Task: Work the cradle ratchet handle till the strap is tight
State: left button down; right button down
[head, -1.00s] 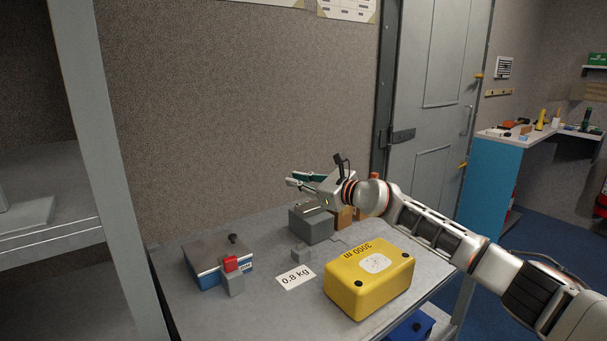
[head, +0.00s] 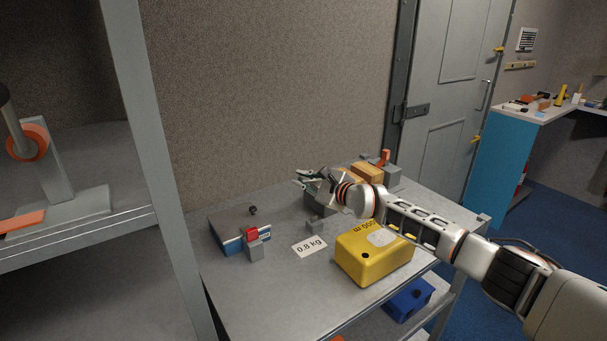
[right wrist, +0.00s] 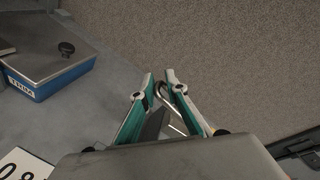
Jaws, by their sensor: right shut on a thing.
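My right gripper (head: 303,179) is over the grey block (head: 320,208) in the middle of the bench, its fingers pointing left. In the right wrist view my right gripper (right wrist: 158,82) has its green-sided fingers closed in on a bent metal rod (right wrist: 183,112). A dark grey piece (right wrist: 153,124) shows between the fingers below. The gripper hides much of the block and the rod's far end. A grey fixture with a red lever (head: 385,158) stands at the bench's back right; I cannot tell whether it is the cradle ratchet. No strap is clearly visible. My left gripper is out of view.
A yellow case (head: 372,262) stands in front of my right forearm. A 0.8 kg label (head: 310,247) lies between. A tan block (head: 367,172) stands behind.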

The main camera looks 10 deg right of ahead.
jog(key=shift+f, duration=0.45)
jog(key=c, duration=2.1)
grip_release()
jog(key=shift+c, duration=0.2)
jog(key=shift+d+r, duration=0.1)
jog(key=shift+r, duration=0.1)
jog(key=v, duration=1.2)
